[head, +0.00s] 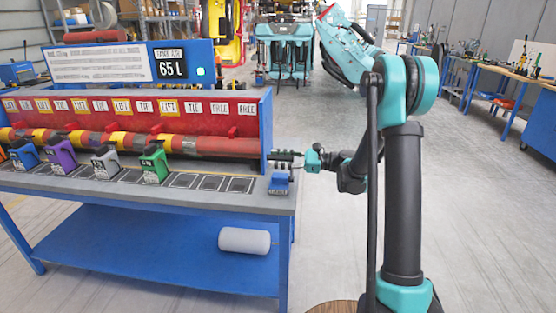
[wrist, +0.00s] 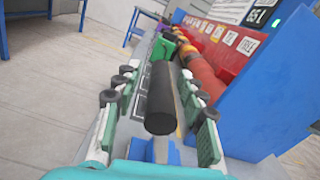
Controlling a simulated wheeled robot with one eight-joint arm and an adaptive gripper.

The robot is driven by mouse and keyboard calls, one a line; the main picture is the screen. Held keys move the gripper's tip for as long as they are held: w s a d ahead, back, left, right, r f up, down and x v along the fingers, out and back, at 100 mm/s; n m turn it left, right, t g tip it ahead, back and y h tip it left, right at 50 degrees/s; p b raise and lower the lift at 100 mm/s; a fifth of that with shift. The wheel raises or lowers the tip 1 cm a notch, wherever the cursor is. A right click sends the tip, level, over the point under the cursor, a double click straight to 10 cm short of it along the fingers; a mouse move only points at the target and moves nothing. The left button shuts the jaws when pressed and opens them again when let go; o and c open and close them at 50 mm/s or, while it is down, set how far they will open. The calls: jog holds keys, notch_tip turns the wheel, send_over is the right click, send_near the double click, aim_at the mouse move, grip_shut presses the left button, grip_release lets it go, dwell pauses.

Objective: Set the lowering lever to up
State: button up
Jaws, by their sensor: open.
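The lowering lever (head: 279,184) has a blue, labelled base at the right front corner of the table. In the wrist view, a thick black cylindrical grip (wrist: 160,95) stands in the middle, with its rounded end towards the camera, and blue parts show below it. My gripper (head: 284,159) is at the table's right end, just above the base, reaching in from the right. In the wrist view its green-and-white fingers with black rollers (wrist: 160,78) are spread on both sides of the black grip, with visible gaps. I cannot clearly tell the lever's setting.
The blue table (head: 180,193) carries purple, grey, green and blue clamp blocks, a red labelled panel (head: 225,112) and a display reading 65 L (head: 171,65). A blue end wall (wrist: 270,85) rises close to my gripper. A grey roll (head: 244,240) lies on the lower shelf.

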grip_shut()
jog(key=shift+w, duration=0.15)
dwell(0.4)
jog(key=shift+w+r+m, duration=0.25)
jog(key=shift+w+m, duration=0.15)
jog(key=w+m, duration=0.7)
jog(key=w, duration=0.3)
jog(key=shift+d, duration=0.25)
